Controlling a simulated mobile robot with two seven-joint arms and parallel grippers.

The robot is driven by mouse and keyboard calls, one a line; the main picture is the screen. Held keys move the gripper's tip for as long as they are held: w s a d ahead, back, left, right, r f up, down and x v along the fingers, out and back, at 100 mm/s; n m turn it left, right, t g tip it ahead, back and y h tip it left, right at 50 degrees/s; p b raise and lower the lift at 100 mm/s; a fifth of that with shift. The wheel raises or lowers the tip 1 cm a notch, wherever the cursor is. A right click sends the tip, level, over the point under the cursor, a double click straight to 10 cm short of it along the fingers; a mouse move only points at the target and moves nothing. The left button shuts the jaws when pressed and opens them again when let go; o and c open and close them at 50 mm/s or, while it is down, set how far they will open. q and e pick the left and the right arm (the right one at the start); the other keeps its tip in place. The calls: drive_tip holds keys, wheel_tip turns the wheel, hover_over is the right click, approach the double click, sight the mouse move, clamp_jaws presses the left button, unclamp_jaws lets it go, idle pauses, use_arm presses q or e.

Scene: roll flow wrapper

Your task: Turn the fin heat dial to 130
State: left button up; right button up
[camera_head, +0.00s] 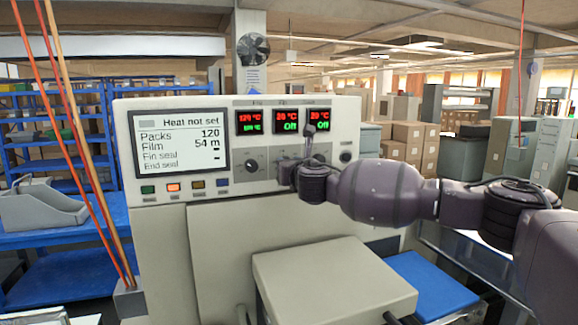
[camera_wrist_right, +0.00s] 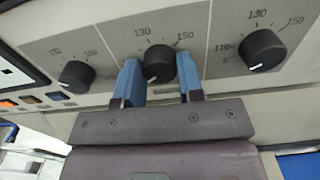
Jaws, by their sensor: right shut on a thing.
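The control panel carries a row of dark round dials. In the right wrist view my right gripper (camera_wrist_right: 158,64) has its blue fingers on both sides of the middle dial (camera_wrist_right: 160,60), shut on it. A light mark at this dial's lower left points away from the 130 and 150 printed above it. Which dial is labelled fin heat is too small to read. In the head view my right gripper (camera_head: 290,172) is at the panel and its hand hides the middle dial. The display above it (camera_head: 286,121) reads 20 °C and Off. My left gripper is not in view.
A left dial (camera_wrist_right: 76,76) and a right dial (camera_wrist_right: 262,51) flank the held one. The left display (camera_head: 252,121) shows about 129 °C; the right one (camera_head: 319,120) reads Off. The screen (camera_head: 178,142) says "Heat not set". Coloured buttons (camera_head: 173,187) sit below it.

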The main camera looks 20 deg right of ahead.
drive_tip(key=shift+m, duration=0.3)
drive_tip(key=m, duration=2)
idle(0.4)
drive_tip(key=o, duration=0.9)
drive_tip(key=shift+s, duration=0.1)
drive_tip(key=s+b, duration=0.1)
drive_tip(key=s, duration=0.4)
drive_tip(key=s+b, duration=0.1)
drive_tip(key=s, duration=0.4)
drive_tip(key=shift+s+d+b, duration=0.2)
drive_tip(key=shift+s+b, duration=0.1)
